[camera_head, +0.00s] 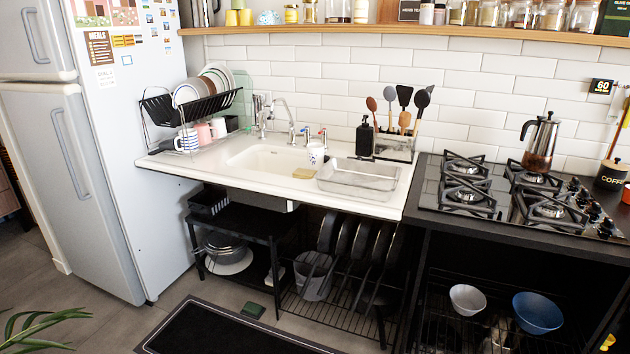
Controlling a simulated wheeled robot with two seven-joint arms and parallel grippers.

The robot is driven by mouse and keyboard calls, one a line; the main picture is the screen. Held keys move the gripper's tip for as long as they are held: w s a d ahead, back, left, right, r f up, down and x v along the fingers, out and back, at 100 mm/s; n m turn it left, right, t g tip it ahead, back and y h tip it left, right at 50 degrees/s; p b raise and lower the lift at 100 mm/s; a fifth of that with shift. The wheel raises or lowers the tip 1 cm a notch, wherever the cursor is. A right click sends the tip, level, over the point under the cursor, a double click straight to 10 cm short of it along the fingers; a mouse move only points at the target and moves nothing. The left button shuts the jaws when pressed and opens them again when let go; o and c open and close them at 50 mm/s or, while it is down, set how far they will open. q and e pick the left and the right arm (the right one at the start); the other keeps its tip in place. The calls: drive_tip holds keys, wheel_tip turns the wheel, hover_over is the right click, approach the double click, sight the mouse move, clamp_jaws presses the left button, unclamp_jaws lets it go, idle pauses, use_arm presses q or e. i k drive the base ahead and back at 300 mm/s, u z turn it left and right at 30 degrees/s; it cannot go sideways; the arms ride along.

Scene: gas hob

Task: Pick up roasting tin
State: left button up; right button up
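A shallow rectangular tin, greyish and see-through looking, is the likely roasting tin (357,181). It sits on the white counter (384,208) to the right of the sink, close to the front edge. It looks empty. Neither of my grippers shows in the head view, so nothing is seen touching the tin.
Behind the tin stand a utensil holder (394,148) and a black soap bottle (364,137). A white cup (316,155) and a sponge (303,174) are on its left. The gas hob (480,208) with a moka pot (540,142) is on the right.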

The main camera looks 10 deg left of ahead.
sight(357, 178)
drive_tip(key=u, duration=1.3)
drive_tip(key=i, duration=2.5)
drive_tip(key=z, duration=1.65)
